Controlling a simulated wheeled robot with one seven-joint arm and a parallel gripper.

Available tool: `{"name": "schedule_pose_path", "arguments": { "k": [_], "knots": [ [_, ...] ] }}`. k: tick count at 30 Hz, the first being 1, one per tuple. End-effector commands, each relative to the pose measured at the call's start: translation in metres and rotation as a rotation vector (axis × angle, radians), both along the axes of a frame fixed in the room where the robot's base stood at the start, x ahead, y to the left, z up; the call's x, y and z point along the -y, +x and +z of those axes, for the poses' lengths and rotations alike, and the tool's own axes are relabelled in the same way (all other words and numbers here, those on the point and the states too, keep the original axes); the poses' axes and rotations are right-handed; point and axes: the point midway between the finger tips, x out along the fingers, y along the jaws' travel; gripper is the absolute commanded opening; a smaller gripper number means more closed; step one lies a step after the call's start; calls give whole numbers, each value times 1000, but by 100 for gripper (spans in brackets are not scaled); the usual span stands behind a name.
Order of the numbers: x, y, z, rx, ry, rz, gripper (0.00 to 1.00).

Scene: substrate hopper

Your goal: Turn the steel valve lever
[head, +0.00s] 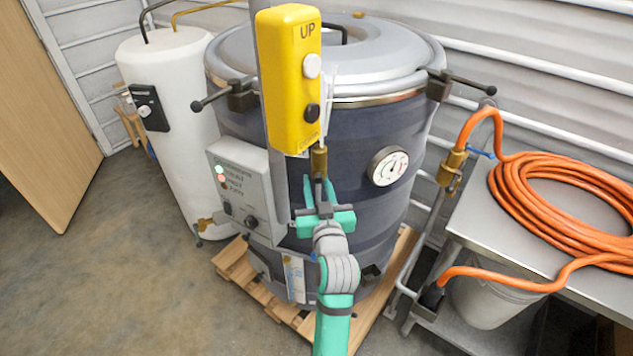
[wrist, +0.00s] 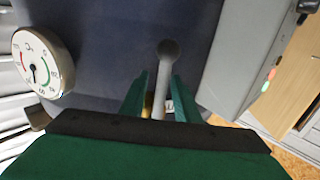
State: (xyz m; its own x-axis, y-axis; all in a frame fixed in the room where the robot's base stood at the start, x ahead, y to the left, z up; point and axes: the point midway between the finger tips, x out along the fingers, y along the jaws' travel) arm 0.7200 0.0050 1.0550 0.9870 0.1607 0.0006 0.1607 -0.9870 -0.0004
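The steel valve lever shows in the wrist view as a grey rod with a round knob (wrist: 168,48). Its rod runs down between the two green fingers of my gripper (wrist: 160,92). A gap shows on each side of the rod, so the fingers look open around it and not shut on it. In the head view my gripper (head: 318,192) is at the front of the dark kettle (head: 265,135), just below a brass valve fitting (head: 319,160). The gripper mostly hides the lever there.
A yellow pendant control (head: 287,85) hangs just above my gripper. A grey control box (head: 240,185) is to its left and a dial gauge (head: 388,166) to its right. A steel table (head: 480,225) with a coiled orange hose (head: 560,190) stands right. Floor at left is clear.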

Motion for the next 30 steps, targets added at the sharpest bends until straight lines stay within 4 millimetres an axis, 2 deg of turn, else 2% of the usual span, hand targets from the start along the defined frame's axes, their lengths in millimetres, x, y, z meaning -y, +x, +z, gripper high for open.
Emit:
{"name": "schedule_pose_path", "arguments": {
  "k": [5,13,15,17,25,30],
  "knots": [
    [-2,9,0,-1,0,1,29],
    [-2,10,0,-1,0,1,29],
    [-2,10,0,-1,0,1,12],
    [-2,10,0,-1,0,0,0],
    [-4,10,0,0,-4,3,0],
    [-16,9,0,-1,-36,22,0]
  ]
}}
